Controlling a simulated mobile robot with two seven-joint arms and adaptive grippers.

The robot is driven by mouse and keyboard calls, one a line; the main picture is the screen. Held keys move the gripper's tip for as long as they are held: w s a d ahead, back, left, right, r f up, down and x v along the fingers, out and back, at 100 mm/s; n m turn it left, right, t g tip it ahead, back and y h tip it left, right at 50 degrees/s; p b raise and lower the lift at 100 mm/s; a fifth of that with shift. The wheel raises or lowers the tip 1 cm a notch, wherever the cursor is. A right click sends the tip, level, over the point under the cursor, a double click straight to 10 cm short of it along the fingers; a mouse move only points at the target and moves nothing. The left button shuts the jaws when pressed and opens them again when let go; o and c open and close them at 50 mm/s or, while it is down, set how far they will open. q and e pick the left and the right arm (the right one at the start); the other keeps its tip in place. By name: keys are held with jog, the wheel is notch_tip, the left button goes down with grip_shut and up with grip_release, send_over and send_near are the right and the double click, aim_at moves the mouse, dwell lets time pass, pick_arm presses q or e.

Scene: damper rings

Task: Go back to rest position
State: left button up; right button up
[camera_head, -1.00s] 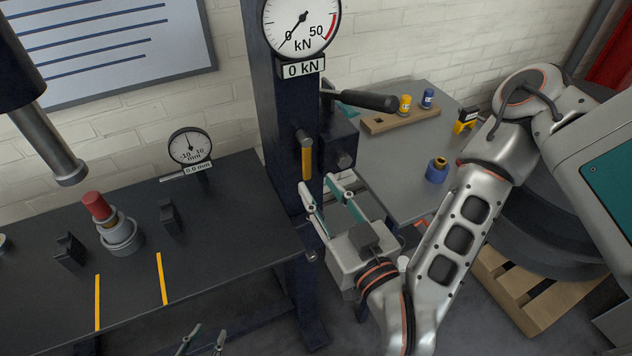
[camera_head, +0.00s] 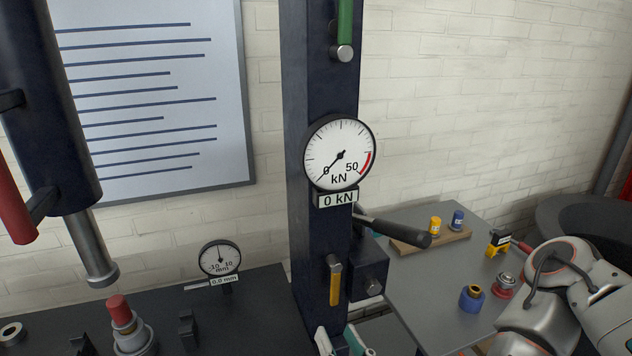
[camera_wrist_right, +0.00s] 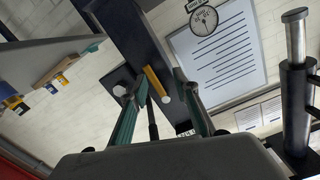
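My right gripper (camera_head: 340,342) is at the bottom edge of the head view, just below the yellow-handled lever (camera_head: 335,281) on the dark press column. Only its green-padded fingertips show there. In the right wrist view its two fingers (camera_wrist_right: 160,95) stand apart with nothing between them, so it is open and empty. My right forearm enters from the lower right. My left gripper is not in the head view. A grey part with a red top (camera_head: 118,309) stands on the dark press table at the lower left.
The grey side table (camera_head: 420,290) bears a blue ring (camera_head: 471,298), a red and silver part (camera_head: 504,286), a yellow-black device (camera_head: 498,243) and a wooden block (camera_head: 440,242) with small yellow and blue pieces. A black-handled lever (camera_head: 400,232) juts out over it. The force gauge (camera_head: 339,154) reads 0 kN.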

jog(key=s+a+m+g, duration=0.4)
jog(key=a+m, duration=0.5)
jog(key=m, duration=1)
jog(key=w+d+f+m+g+h, duration=0.15)
jog(key=d+m, duration=0.35)
jog(key=m, duration=0.5)
jog(key=w+d+f+m+h, duration=0.1)
jog(key=w+d+f+m, duration=0.3)
jog(key=m, duration=0.6)
jog(key=s+d+f+m+g+h, duration=0.1)
jog(key=d+m+h, duration=0.1)
jog(key=d+m, duration=0.55)
jog(key=s+d+f+m+g+h, duration=0.1)
jog(key=s+d+f+m+h, duration=0.35)
jog(key=d+m, duration=0.6)
jog(key=s+d+f+m+g+h, duration=0.15)
jog(key=s+d+f+m, duration=0.5)
jog(key=d, duration=0.65)
jog(key=w+a+f+m+t+y, duration=0.2)
jog(key=a+f+m+y, duration=0.2)
jog(key=a+f, duration=0.9)
notch_tip(320, 180, down, 5)
jog(key=y, duration=0.3)
jog(key=shift+a+r+t, duration=0.2)
jog(key=shift+a+t, duration=0.1)
jog(key=shift+t, duration=0.1)
